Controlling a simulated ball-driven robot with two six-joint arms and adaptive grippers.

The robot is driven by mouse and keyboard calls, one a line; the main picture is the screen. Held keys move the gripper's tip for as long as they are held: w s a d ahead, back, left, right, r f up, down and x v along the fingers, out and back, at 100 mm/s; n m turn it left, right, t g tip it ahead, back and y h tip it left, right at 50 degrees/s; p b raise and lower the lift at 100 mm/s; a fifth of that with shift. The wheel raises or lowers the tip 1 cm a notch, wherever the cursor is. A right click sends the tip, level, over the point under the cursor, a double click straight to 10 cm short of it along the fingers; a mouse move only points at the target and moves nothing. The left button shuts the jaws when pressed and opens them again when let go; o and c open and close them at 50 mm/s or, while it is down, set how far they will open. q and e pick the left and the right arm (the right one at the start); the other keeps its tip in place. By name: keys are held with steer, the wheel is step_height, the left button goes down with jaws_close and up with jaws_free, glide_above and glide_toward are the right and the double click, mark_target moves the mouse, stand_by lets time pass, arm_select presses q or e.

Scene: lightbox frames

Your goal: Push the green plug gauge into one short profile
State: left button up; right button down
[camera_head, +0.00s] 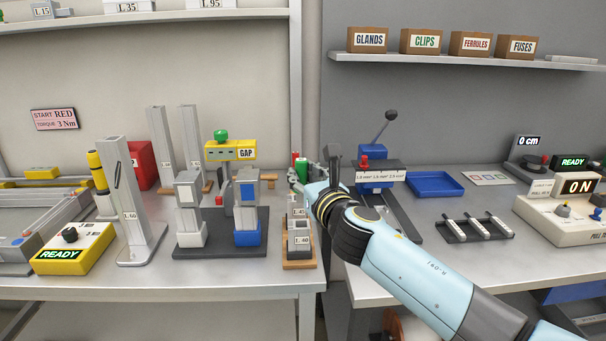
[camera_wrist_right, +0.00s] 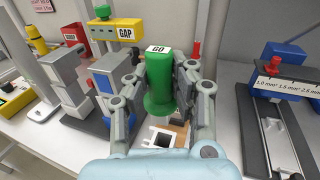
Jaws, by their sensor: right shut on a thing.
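The green plug gauge (camera_wrist_right: 158,82), with a white GO label on its top, is between the fingers of my right gripper (camera_wrist_right: 159,66), which is shut on it. In the head view only a small part of the green gauge (camera_head: 301,169) shows beside my right gripper (camera_head: 309,180). Short grey square profiles (camera_head: 300,236) stand in a wooden holder (camera_head: 299,264) on the left bench. In the right wrist view an open profile end (camera_wrist_right: 166,138) shows below the gauge; the gauge's lower end is hidden. My left gripper is not in view.
A grey fixture with a blue block (camera_head: 248,237) and a yellow GAP sign (camera_head: 231,151) stand left of the holder. A tall profile (camera_head: 126,205) stands further left. A red-handled piece (camera_wrist_right: 195,50) is behind the right finger. A blue press (camera_head: 374,162) stands on the right bench.

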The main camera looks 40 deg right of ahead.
step_height(320, 180, down, 3)
steer(key=shift+f+b, duration=0.1)
steer(key=shift+b, duration=1.15)
steer(key=shift+f+b, duration=0.8)
steer(key=shift+f, duration=0.05)
steer(key=shift+f+b, duration=1.75)
steer(key=shift+f, duration=0.3)
steer(key=c, duration=1.1)
jaws_free()
steer(key=v, duration=1.2)
steer(key=shift+r, duration=0.15)
